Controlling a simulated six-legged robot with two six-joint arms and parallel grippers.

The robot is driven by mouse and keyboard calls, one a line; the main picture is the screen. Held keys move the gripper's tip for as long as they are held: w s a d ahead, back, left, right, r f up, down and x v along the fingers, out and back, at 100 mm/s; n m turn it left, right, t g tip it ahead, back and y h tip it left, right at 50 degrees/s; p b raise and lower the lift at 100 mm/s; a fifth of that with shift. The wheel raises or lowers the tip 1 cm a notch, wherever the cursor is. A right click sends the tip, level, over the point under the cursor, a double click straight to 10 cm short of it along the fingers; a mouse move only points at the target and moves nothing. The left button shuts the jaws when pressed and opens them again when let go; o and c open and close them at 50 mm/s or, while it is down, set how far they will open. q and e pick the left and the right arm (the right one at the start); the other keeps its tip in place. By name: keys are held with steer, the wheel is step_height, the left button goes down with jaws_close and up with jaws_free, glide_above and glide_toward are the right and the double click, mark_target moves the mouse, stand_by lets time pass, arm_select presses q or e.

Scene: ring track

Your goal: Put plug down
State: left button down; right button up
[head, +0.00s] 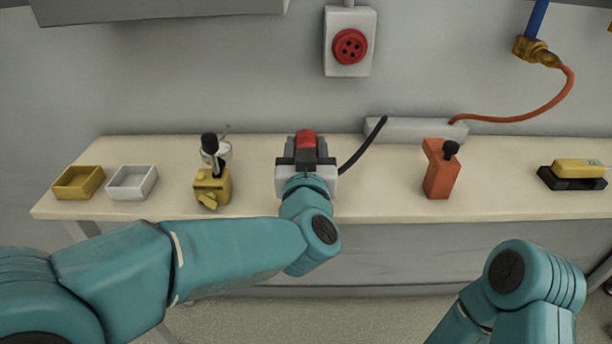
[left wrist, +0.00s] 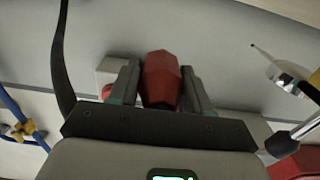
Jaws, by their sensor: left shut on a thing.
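The plug is a red block (head: 306,140) in the head view, and it shows large and red (left wrist: 161,80) in the left wrist view. My left gripper (head: 305,158) is shut on it, with one finger on each side. In the head view they are in front of the wall, over the middle of the bench (head: 375,185). I cannot tell whether the plug touches the bench top. A black cable (head: 362,146) rises beside the gripper on its right. My right arm shows at the lower right of the head view, but its gripper is out of view.
A grey power strip (head: 415,130) with an orange cord lies at the back. Yellow (head: 78,182) and white (head: 132,181) trays, a yellow tool (head: 212,189) and an orange block (head: 440,172) stand on the bench. Bare bench lies between them.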

arm_select(q)
step_height(320, 180, down, 5)
steer(key=shift+f+b, duration=0.1)
steer(key=shift+b, duration=0.85)
steer(key=shift+f+b, duration=0.4)
steer(key=shift+f, duration=0.15)
steer(key=c, duration=0.5)
jaws_free()
